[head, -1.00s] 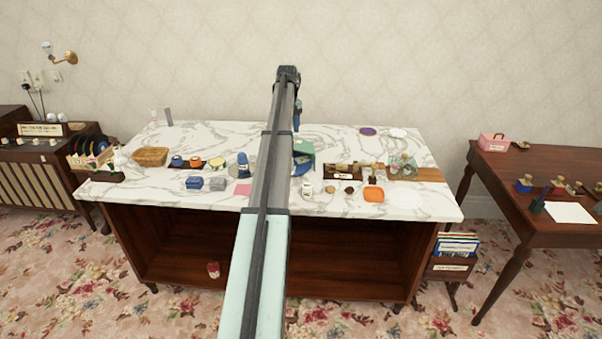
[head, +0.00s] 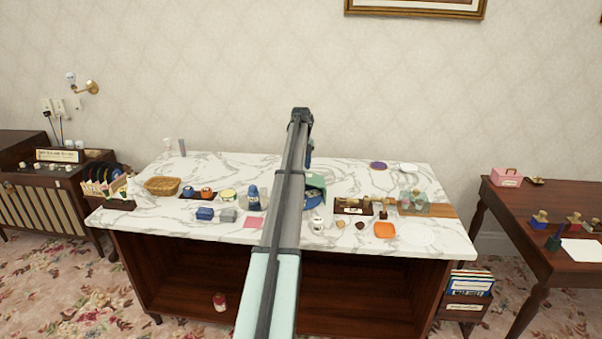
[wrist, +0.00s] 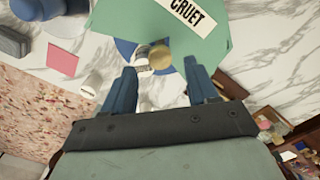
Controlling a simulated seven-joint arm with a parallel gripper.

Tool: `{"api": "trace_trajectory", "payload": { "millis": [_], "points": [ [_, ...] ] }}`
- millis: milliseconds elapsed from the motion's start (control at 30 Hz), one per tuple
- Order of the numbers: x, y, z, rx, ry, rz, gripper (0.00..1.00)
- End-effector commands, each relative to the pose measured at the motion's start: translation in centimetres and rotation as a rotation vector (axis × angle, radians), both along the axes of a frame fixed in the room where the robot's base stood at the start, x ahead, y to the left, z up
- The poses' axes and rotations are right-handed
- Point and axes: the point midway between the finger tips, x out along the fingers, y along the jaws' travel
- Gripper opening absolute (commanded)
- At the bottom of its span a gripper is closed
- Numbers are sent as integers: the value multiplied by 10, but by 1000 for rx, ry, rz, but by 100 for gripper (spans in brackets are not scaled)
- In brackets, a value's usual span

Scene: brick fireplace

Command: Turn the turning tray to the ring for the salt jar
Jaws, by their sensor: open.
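The turning tray (wrist: 126,47) shows as a blue disc, mostly hidden under a green cover (wrist: 150,20) with a "CRUET" label. In the head view the green cover (head: 316,181) stands at mid-table, partly behind my arm. A small white labelled jar (wrist: 142,62) and a round tan-topped piece (wrist: 160,54) stand at the cover's open edge, on or above the blue disc. My gripper (wrist: 161,76) is open and empty, its two blue fingers pointing at these two. I cannot tell whether it touches them. No salt label or ring is readable.
A white cup-like jar (wrist: 91,86) stands on the marble left of my gripper, near a pink card (wrist: 63,60). In the head view, a dark wooden box (head: 353,207) and an orange dish (head: 385,230) lie right of the cover.

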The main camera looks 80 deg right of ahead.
Motion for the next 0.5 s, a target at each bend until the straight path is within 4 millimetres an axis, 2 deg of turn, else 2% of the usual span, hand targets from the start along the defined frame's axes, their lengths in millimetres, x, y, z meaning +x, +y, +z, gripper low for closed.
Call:
{"api": "trace_trajectory", "payload": {
  "millis": [200, 500],
  "points": [
    [0, 0, -24, 0, 0, 0, 58],
    [0, 0, -32, 0, 0, 0, 58]
  ]
}}
